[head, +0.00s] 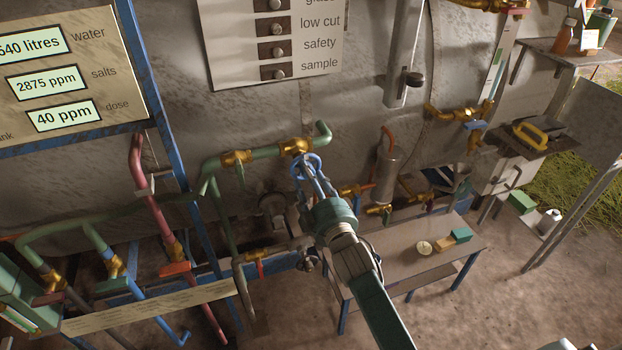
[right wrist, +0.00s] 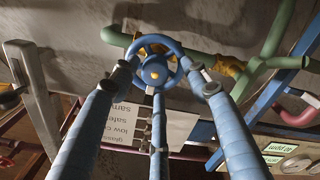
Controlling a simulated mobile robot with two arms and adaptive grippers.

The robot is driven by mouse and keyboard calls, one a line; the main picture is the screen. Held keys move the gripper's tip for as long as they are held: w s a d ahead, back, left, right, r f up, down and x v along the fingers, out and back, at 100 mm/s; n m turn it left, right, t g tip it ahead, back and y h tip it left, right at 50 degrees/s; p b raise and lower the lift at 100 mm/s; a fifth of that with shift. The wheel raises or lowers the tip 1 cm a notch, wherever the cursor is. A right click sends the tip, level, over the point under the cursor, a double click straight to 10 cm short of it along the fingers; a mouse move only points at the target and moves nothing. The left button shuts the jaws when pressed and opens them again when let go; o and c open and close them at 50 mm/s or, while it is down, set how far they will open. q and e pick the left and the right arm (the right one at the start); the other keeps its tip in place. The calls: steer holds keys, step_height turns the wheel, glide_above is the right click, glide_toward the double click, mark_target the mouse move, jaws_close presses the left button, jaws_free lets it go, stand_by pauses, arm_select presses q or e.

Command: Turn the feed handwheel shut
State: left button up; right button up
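The blue handwheel (head: 306,168) sits on a brass valve (head: 297,146) in the green pipe. In the head view, my gripper and arm cover what lies behind. My left gripper is not in view.
The green pipe (head: 265,153) runs beside the wheel, with another brass valve (head: 237,158) on it. A blue post (head: 166,120) stands to the left. A low table (head: 400,250) with small blocks is at the right. A label board (head: 275,45) hangs above.

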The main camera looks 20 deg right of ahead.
steer(key=s, duration=1.2)
steer(key=shift+d, duration=0.2)
